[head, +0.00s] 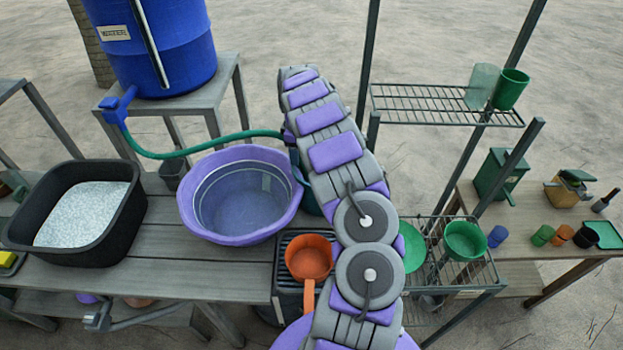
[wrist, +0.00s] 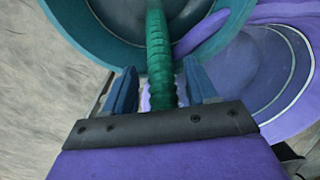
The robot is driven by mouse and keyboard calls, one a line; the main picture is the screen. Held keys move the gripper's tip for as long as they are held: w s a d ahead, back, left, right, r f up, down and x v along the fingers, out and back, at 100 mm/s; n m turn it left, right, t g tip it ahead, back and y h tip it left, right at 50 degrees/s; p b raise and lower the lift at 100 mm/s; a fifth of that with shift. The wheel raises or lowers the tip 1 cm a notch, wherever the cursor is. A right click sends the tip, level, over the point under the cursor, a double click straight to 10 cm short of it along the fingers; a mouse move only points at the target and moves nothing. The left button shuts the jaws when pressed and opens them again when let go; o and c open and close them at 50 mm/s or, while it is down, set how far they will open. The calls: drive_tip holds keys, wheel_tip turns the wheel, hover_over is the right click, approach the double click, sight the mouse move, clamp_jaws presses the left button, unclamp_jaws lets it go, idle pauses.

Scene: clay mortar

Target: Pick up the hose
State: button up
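The green hose (head: 205,146) runs from the blue tap (head: 117,108) on the water barrel, over the back of the purple basin, and passes behind my arm. In the wrist view the ribbed hose (wrist: 160,55) comes down between the two blue fingers of my gripper (wrist: 162,90). The fingers stand apart, with a visible gap on each side of the hose, so my gripper is open around it. In the head view my arm hides the gripper and the hose's far end. A teal container (wrist: 105,45) lies beyond the hose in the wrist view.
The purple basin (head: 190,205) stands on the wooden table beside a black tub (head: 128,215) of pale material. The blue barrel (head: 160,45) is behind. An orange pan (head: 308,258) sits close to my arm. A wire rack (head: 440,105) stands to the right.

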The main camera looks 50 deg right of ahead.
drive_tip(key=c, duration=0.9)
drive_tip(key=r+p, duration=0.1)
drive_tip(key=r, duration=0.3)
drive_tip(key=r+p, duration=0.2)
drive_tip(key=r, duration=0.2)
drive_tip(key=w+r+p, duration=0.1)
drive_tip(key=r, duration=0.3)
drive_tip(key=shift+a+r, duration=0.25)
drive_tip(key=shift+r, duration=0.15)
drive_tip(key=shift+c, duration=0.2)
wheel_tip(320, 180, up, 6)
drive_tip(key=w+a+p, duration=0.1)
drive_tip(key=w+p, duration=0.1)
drive_tip(key=p, duration=0.2)
drive_tip(key=shift+w+a+r+p, duration=0.15)
drive_tip(key=shift+w+a+p, duration=0.05)
drive_tip(key=shift+w+p, duration=0.15)
